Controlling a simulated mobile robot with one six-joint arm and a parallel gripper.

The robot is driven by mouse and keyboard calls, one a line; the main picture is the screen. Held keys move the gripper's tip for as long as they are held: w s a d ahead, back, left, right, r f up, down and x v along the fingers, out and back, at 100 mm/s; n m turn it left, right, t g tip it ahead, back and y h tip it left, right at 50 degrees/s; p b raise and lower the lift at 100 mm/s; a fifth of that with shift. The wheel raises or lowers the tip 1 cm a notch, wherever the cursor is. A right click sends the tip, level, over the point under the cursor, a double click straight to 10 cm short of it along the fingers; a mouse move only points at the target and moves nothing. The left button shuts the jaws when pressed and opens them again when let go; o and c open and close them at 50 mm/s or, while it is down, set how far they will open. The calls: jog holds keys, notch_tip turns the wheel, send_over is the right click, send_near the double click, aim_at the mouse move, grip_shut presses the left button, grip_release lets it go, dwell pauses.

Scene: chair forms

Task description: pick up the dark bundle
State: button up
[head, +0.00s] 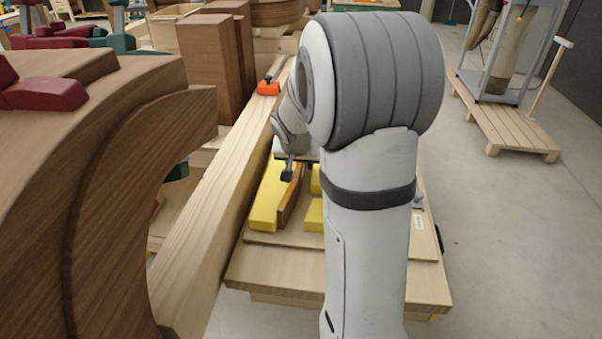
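A narrow brown wooden piece (290,200), the likeliest match for the dark bundle, stands tilted between yellow blocks on the low wooden bench. A long yellow block (267,200) is on its left and a second yellow block (314,215) on its right, partly hidden by my arm. My gripper (288,174) points down at the far end of the brown piece. One dark fingertip shows close to the top of this piece; I cannot tell whether they touch. The rest of the gripper is hidden behind my arm, so its opening does not show.
A long pale beam (225,195) runs left of the bench (335,285), with an orange clamp (268,88) at its far end. Large curved brown forms (90,200) fill the left. Brown blocks (208,60) stand behind. Open floor (510,240) lies right, before a pallet (510,125).

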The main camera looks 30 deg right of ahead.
jog(key=shift+f+b, duration=0.2)
jog(key=shift+b, duration=0.1)
dwell(0.4)
grip_shut()
dwell(0.3)
